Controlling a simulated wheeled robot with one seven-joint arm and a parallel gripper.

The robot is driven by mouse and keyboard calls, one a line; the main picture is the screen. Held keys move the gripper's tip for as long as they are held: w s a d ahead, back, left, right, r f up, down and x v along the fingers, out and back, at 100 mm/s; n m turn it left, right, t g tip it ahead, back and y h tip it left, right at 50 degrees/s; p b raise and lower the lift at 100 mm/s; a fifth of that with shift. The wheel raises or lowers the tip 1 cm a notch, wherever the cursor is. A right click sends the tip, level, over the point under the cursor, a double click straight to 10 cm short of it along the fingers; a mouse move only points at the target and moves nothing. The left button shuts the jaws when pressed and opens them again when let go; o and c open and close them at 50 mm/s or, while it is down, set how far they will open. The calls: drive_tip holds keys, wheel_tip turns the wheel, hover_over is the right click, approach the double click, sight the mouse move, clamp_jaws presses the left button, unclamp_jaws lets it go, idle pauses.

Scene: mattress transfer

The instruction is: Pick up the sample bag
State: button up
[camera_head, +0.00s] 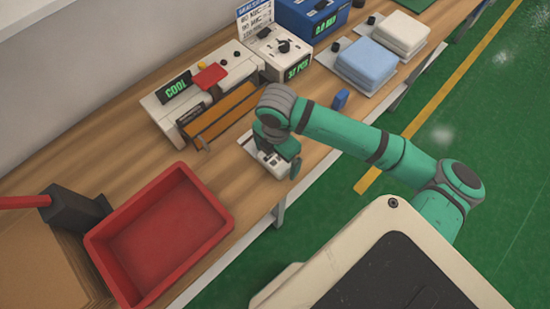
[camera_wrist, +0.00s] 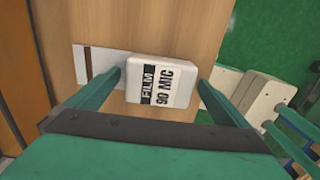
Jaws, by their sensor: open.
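The sample bag appears to be the small white packet (camera_wrist: 163,80) printed "FILM 90 MIC" in the wrist view. It lies on a flat white strip (camera_wrist: 98,62) on the wooden table. My gripper (camera_wrist: 160,82) is open, with one green finger on each side of the packet. Gaps show between the packet and the fingers, and I see no clear contact. In the head view my gripper (camera_head: 275,160) points down at the table's front edge, with white pieces (camera_head: 268,160) partly hidden beneath it.
A red tray (camera_head: 160,235) stands to the left. Behind my gripper is a white sealer marked "COOL" (camera_head: 190,95) with an orange-brown bar.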

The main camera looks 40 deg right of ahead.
drive_tip(key=c, duration=1.2)
drive_tip(key=shift+r, duration=0.15)
